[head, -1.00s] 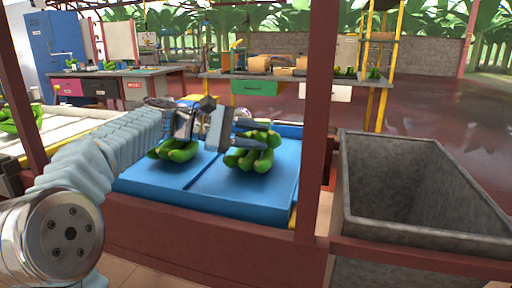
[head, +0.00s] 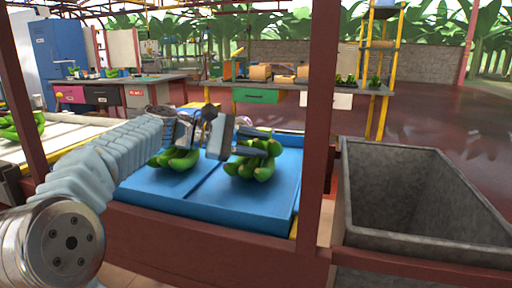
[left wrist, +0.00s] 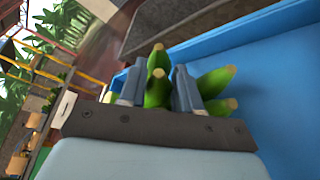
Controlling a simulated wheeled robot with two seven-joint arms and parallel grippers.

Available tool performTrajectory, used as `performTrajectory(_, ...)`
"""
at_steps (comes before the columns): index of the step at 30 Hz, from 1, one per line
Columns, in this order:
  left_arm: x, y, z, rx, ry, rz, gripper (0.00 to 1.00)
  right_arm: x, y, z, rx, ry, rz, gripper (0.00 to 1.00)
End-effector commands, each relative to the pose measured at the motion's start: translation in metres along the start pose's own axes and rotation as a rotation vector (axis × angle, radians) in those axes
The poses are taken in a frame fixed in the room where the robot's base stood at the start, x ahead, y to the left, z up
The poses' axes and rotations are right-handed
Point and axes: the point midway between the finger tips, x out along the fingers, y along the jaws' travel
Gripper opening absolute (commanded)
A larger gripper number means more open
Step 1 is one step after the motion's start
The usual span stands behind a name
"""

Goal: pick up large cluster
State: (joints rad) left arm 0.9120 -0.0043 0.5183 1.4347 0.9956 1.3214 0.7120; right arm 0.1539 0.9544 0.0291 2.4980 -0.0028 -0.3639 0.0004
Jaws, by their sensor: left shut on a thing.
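A large cluster of green bananas (head: 261,170) is on the right half of the blue tray. My left gripper (head: 262,144) reaches it from the left, with its fingers at the cluster's upper part. In the left wrist view, the two fingers (left wrist: 158,88) stand on either side of a green banana (left wrist: 157,92), shut on the cluster. More banana tips (left wrist: 216,82) show to the right of the fingers. I cannot tell whether the cluster still touches the tray. My right gripper is not in view.
A second green cluster (head: 178,160) lies on the tray's left half, beneath my left arm. The blue tray (head: 232,200) sits behind a red-brown rail and beside an upright post (head: 321,120). A grey open bin (head: 405,235) stands to the right.

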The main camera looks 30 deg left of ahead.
Motion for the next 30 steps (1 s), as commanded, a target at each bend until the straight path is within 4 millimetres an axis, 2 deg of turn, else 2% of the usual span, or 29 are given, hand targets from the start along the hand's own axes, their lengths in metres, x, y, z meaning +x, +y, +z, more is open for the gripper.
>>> performTrajectory(8,-0.009,0.025,0.022,0.011,-0.003,0.006,0.00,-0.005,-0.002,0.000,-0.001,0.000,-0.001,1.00)
performTrajectory(14,-0.033,0.034,0.055,0.013,-0.001,0.008,0.00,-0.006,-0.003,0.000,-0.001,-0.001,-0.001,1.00)
performTrajectory(18,-0.055,0.042,0.085,0.015,-0.001,0.008,0.00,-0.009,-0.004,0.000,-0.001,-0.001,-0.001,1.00)
performTrajectory(24,-0.088,0.027,0.119,0.012,-0.001,0.008,0.00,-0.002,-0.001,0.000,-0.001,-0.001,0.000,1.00)
performTrajectory(30,-0.108,0.021,0.141,0.011,-0.002,0.007,0.00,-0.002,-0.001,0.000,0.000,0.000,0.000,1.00)
